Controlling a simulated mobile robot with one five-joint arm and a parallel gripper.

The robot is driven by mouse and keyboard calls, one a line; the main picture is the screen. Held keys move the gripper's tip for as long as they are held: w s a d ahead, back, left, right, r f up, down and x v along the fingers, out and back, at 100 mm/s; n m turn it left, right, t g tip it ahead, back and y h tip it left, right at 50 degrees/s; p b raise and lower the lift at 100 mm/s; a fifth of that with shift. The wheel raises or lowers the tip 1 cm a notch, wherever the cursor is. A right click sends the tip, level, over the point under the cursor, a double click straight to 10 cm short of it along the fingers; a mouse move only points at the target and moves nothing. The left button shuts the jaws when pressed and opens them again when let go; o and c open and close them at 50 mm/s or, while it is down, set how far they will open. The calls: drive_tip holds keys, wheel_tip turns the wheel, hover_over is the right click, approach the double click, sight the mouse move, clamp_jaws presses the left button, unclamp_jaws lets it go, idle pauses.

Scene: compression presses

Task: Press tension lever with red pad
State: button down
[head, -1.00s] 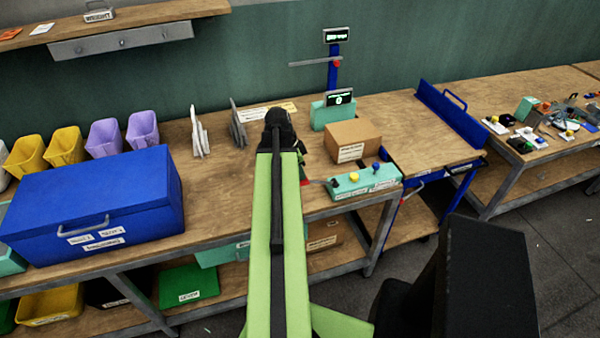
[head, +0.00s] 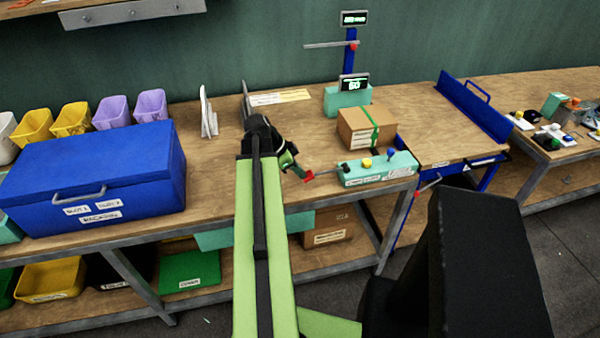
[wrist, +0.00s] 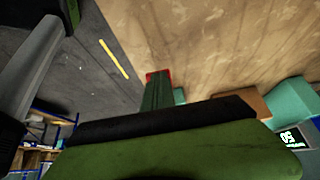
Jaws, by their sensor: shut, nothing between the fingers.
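The tension lever (head: 328,172) is a thin grey bar off the left end of a teal control box (head: 377,168), with a red pad (head: 309,176) at its tip. My gripper (head: 301,173) is shut and empty, right at the pad in the head view. In the wrist view my green fingers (wrist: 158,92) reach to the pad, and only a red edge (wrist: 158,73) shows around their tips. I cannot tell whether they touch. The control box carries a yellow and a blue button. A cardboard box (head: 358,133) behind it has a green strap around it.
A display (head: 354,83) behind the cardboard box reads 50. A big blue box (head: 90,190) fills the left of the bench, with yellow and lilac bins behind it. A blue cart (head: 460,150) stands to the right. The bench just left of my arm is bare.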

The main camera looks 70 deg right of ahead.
drive_tip(key=shift+s+f, duration=0.15)
drive_tip(key=shift+s, duration=0.05)
idle(0.3)
drive_tip(key=shift+w+r+p, duration=0.1)
drive_tip(key=shift+r+p, duration=0.2)
drive_tip(key=shift+r, duration=0.05)
drive_tip(key=w+a+f+p+v, duration=0.1)
drive_tip(key=p+v, duration=0.9)
drive_tip(key=v, duration=0.3)
drive_tip(key=shift+w, duration=0.35)
drive_tip(key=shift+d, duration=0.1)
